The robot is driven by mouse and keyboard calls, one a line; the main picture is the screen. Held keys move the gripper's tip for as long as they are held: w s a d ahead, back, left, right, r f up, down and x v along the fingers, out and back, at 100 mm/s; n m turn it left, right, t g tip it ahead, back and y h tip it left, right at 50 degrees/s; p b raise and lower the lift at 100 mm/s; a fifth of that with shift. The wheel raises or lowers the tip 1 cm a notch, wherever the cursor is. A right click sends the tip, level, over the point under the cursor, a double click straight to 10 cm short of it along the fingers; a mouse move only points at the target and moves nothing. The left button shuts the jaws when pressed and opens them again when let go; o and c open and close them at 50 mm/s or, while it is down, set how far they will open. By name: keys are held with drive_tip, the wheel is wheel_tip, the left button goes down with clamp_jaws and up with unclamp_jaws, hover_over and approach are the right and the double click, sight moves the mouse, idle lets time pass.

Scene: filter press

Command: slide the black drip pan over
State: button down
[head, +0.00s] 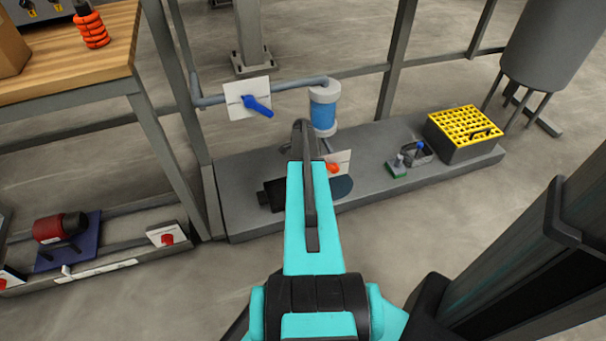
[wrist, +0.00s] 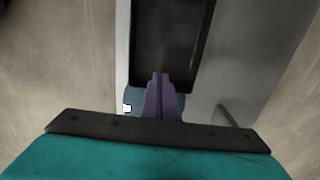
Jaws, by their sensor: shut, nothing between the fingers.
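The black drip pan (head: 270,195) lies on the grey plinth, partly hidden behind my arm in the head view. In the wrist view the pan (wrist: 170,45) is a dark shallow tray with raised sides, running up out of the picture. My gripper (wrist: 160,76) is shut and empty, its purple fingertips at the pan's near edge. I cannot tell whether they touch it. In the head view my arm hides the fingertips.
The grey plinth (head: 395,135) carries a blue filter housing (head: 323,115), a dark blue disc (head: 340,187) and a yellow-topped crate (head: 465,127). A blue-handled valve (head: 257,104) sits on the pipe above. A wooden bench (head: 100,55) stands at left.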

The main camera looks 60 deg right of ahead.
drive_tip(key=w+a+f+n, duration=0.1)
drive_tip(key=a+n, duration=0.1)
drive_tip(key=a, duration=0.3)
drive_tip(key=w+a+f+n, duration=0.1)
drive_tip(key=a+f+n, duration=0.1)
drive_tip(key=a, duration=0.4)
drive_tip(key=w+a+f+n+g, duration=0.1)
drive_tip(key=a+n, duration=0.1)
drive_tip(key=a, duration=0.4)
drive_tip(key=shift+w+f+y, duration=0.3)
drive_tip(key=shift+f+y, duration=0.05)
drive_tip(key=shift+y, duration=0.05)
drive_tip(key=s+a+f+n+g, duration=0.1)
drive_tip(key=s+a+f+n, duration=0.2)
drive_tip(key=a, duration=0.7)
drive_tip(key=s+a+n+g, duration=0.1)
drive_tip(key=s+a+n, duration=0.1)
drive_tip(key=a+n, duration=0.5)
drive_tip(key=s+a+f+n, duration=0.2)
drive_tip(key=s+a, duration=0.1)
drive_tip(key=a, duration=0.9)
drive_tip(key=s+a+n+g, duration=0.1)
drive_tip(key=s+a+n, duration=0.6)
drive_tip(key=s+a, duration=0.2)
drive_tip(key=shift+s+a+g+h, duration=0.35)
drive_tip(key=shift+g+h, duration=0.05)
